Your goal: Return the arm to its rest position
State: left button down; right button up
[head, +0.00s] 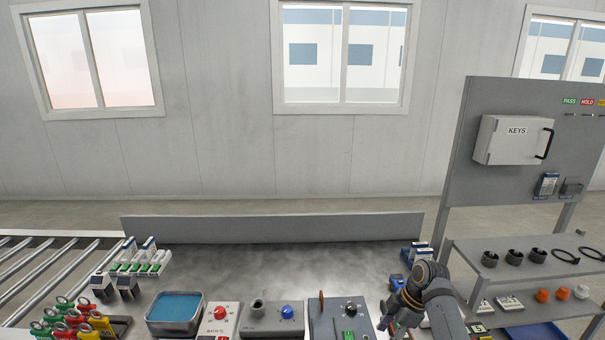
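My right arm (440,302) is in the lower right of the head view, over the right end of the bench. It bends at an orange-ringed joint. My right gripper (392,318) points down and left beside the grey panel box at the front edge. It is small and partly hidden by its own arm, so I cannot tell whether it is open or shut or holds anything. My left arm and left gripper are not in view.
The grey bench (270,262) has a clear middle and a raised back edge. A blue tray (174,309), knob boxes (285,314) and a panel box (341,318) line its front. A roller conveyor (45,275) is left; a shelf rack (530,262) with a KEYS cabinet (514,140) is right.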

jog(key=s+f+m+t+h, duration=0.1)
jog(key=s+f+m, duration=0.25)
jog(key=s, duration=0.25)
jog(key=s+f+m+h, duration=0.2)
jog(key=s+f+m, duration=0.15)
jog(key=s, duration=0.25)
jog(key=s+d+r+m+t+h, duration=0.1)
jog(key=s+r+m, duration=0.1)
jog(key=s+m, duration=0.35)
jog(key=s+d+r+m+t+h, duration=0.1)
jog(key=s+r+m, duration=0.2)
jog(key=s, duration=0.5)
notch_tip(320, 180, down, 24)
jog(key=d, duration=0.2)
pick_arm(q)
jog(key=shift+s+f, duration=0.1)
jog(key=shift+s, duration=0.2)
pick_arm(e)
jog(key=s+d+f+g, duration=0.1)
jog(key=s+f+g, duration=0.1)
jog(key=s+f, duration=1.7)
jog(key=shift+s+d+m, duration=0.35)
jog(key=shift+s+d, duration=0.05)
jog(key=shift+s, duration=0.2)
